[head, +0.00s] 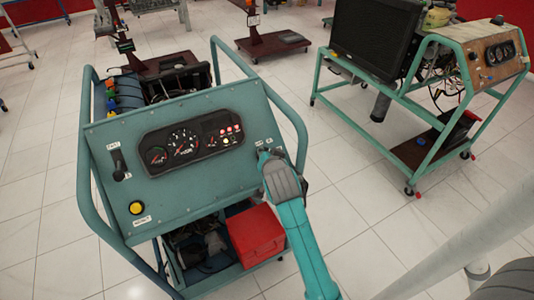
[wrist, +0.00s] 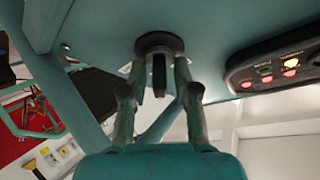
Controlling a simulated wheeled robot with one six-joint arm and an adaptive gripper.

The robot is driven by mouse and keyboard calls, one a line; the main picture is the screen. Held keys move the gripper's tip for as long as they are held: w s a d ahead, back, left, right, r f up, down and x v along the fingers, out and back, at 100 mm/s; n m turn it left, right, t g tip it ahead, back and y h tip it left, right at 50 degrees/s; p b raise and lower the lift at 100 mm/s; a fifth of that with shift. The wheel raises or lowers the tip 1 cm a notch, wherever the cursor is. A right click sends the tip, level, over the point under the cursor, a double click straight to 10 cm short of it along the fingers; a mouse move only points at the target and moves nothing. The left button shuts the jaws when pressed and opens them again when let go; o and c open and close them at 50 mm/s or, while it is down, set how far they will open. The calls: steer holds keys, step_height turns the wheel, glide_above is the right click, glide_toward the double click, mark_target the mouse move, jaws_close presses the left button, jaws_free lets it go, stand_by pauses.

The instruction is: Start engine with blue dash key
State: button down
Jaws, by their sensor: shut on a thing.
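The blue dash panel (head: 190,185) belongs to the blue-green engine trainer and carries a dark gauge cluster (head: 193,140) with red lamps lit. The lamps (wrist: 283,68) also glow in the wrist view. My gripper (head: 266,156) is at the right side of the panel and hides the key in the head view. In the wrist view my gripper's fingers (wrist: 160,80) are on either side of the thin dark key (wrist: 158,72), which stands in a round dark ignition switch (wrist: 159,44). The gripper is shut on the key.
The panel also has a lever (head: 118,163) at left and a yellow button (head: 136,207) at lower left. A red box (head: 256,236) sits low in the trainer's frame. A second, green trainer (head: 345,100) stands at right. Open tiled floor lies between the two.

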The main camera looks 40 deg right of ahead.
steer(key=m, duration=0.2)
steer(key=m+g, duration=0.1)
steer(key=m, duration=0.1)
steer(key=shift+g+h, duration=0.3)
steer(key=shift+h, duration=0.1)
steer(key=shift+m+g, duration=1)
steer(key=shift+m, duration=1.1)
steer(key=c, duration=1.2)
jaws_free()
steer(key=v, duration=1.2)
